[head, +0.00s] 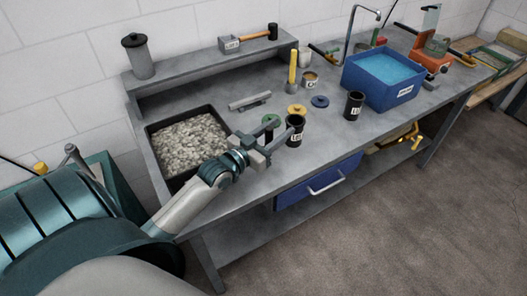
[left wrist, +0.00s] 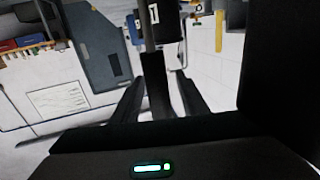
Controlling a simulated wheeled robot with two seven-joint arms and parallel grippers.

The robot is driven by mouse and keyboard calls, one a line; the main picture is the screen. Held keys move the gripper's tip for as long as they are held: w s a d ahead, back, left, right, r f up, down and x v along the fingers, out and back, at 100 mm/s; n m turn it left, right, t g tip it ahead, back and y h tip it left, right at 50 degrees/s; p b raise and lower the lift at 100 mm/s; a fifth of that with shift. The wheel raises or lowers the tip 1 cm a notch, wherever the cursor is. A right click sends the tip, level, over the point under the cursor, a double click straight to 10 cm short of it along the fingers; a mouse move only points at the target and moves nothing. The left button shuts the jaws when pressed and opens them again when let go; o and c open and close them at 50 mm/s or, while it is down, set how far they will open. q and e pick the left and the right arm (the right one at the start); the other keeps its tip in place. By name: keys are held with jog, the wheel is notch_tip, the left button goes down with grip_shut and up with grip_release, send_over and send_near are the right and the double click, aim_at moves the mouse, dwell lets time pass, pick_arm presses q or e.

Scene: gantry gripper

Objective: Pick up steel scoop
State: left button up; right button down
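I cannot make out a clear steel scoop. My right gripper is not in view.
A gravel tray (head: 187,143) is at the bench's left. A blue water bin (head: 383,78) is farther right. A raised shelf (head: 205,65) runs behind.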

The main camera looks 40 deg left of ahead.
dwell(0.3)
pick_arm(q)
grip_shut()
jog(key=s+d+r+b, duration=0.3)
jog(key=s+d+r, duration=0.2)
jog(key=d+r, duration=0.5)
jog(key=shift+s+d+r, duration=0.2)
jog(key=shift+s+r, duration=0.05)
jog(key=shift+r, duration=0.3)
jog(key=shift+f, duration=0.1)
dwell(0.3)
